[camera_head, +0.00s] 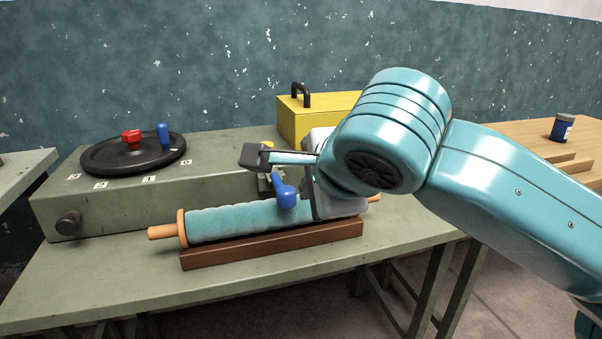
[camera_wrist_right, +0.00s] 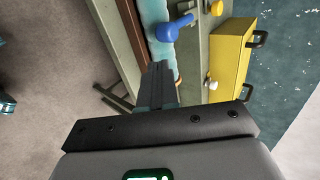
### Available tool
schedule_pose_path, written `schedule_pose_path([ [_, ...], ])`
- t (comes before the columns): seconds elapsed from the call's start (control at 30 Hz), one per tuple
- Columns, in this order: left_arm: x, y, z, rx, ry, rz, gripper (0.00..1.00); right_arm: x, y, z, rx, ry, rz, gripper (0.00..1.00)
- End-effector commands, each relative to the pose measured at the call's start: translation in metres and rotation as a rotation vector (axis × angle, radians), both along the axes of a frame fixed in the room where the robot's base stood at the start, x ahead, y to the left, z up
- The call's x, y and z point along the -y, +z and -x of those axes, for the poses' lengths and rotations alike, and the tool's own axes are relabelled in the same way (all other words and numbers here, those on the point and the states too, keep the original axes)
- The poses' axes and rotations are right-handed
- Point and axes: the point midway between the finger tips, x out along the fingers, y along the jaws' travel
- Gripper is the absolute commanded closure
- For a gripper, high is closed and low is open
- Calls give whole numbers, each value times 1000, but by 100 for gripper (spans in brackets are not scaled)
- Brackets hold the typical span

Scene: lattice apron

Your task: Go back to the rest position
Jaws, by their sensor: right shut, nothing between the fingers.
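My right arm comes in from the right in the head view. Its right gripper (camera_head: 258,156) is shut and empty, over the bench above the blue-knobbed lever (camera_head: 287,196). In the right wrist view the right gripper's fingers (camera_wrist_right: 158,82) are together, with nothing between them. The blue knob (camera_wrist_right: 172,28) shows beyond them there, apart from the tips in that picture. My left gripper is not in view. Part of the roller and the yellow box is hidden behind my right arm in the head view.
A teal roller (camera_head: 235,222) lies in a brown cradle (camera_head: 275,245) on the green bench (camera_head: 110,284). A grey-green housing (camera_head: 120,206) bears a black wheel (camera_head: 105,157) with red and blue knobs. A yellow box (camera_head: 297,121) stands behind. A blue jar (camera_head: 562,127) stands at right.

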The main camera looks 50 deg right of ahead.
Motion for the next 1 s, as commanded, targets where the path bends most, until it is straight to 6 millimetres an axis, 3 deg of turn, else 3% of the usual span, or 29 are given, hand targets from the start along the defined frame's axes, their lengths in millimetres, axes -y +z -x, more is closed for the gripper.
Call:
schedule_pose_path([
  [0.2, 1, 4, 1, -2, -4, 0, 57, -7, 3, 12, 1, 0, 1, 100],
  [0.77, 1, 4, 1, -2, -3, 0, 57, -9, 2, 13, 0, 0, 2, 100],
  [0.87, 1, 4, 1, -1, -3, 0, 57, -18, -5, 3, -34, 46, 31, 100],
  [0.97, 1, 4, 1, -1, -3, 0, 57, -46, -33, -27, -133, 197, 116, 100],
  [1.0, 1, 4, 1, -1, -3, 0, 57, -61, -52, -42, -191, 288, 159, 100],
])
